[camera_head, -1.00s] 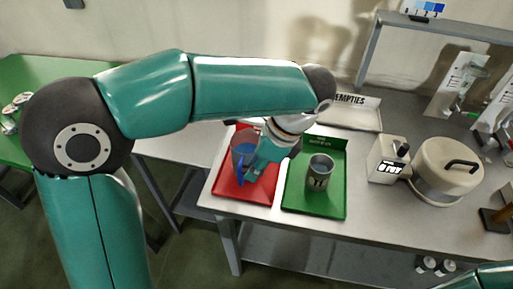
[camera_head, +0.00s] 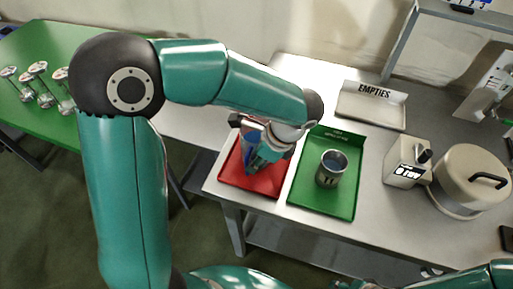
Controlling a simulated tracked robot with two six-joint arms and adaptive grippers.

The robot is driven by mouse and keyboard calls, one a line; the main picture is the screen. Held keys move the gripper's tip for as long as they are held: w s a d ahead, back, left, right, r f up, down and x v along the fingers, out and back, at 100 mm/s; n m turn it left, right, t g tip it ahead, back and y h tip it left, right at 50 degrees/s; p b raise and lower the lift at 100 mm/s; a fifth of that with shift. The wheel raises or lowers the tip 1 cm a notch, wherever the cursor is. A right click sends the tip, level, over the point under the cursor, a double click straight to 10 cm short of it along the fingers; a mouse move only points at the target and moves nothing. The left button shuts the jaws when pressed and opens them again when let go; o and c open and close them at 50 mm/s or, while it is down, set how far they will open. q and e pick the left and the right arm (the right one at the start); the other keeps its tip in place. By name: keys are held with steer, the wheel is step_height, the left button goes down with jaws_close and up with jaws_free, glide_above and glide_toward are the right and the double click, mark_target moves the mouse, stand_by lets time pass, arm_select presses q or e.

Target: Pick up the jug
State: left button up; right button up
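The jug (camera_head: 249,134) is see-through with a blue tint. It shows over the red tray (camera_head: 236,180), partly hidden by my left gripper and wrist. My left gripper (camera_head: 254,163) points down at the jug over the red tray, its fingers close against or around the jug's side. I cannot tell whether the fingers are closed on it, or whether the jug still rests on the tray. My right gripper is not in view; only teal parts of my body show along the bottom edge.
A green tray (camera_head: 309,194) to the right holds a metal cup (camera_head: 331,169). Behind stands an EMPTIES tray (camera_head: 371,114). A small white box (camera_head: 405,162) and a round lidded pot (camera_head: 470,182) stand further right. A green table (camera_head: 35,45) with several metal items is at left.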

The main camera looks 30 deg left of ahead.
mark_target(247, 175)
arm_select(q)
steer(key=shift+p+x, duration=0.4)
steer(key=shift+x, duration=2.5)
steer(key=shift+s, duration=0.15)
steer(key=shift+c, duration=0.4)
jaws_close()
steer(key=shift+r, duration=0.1)
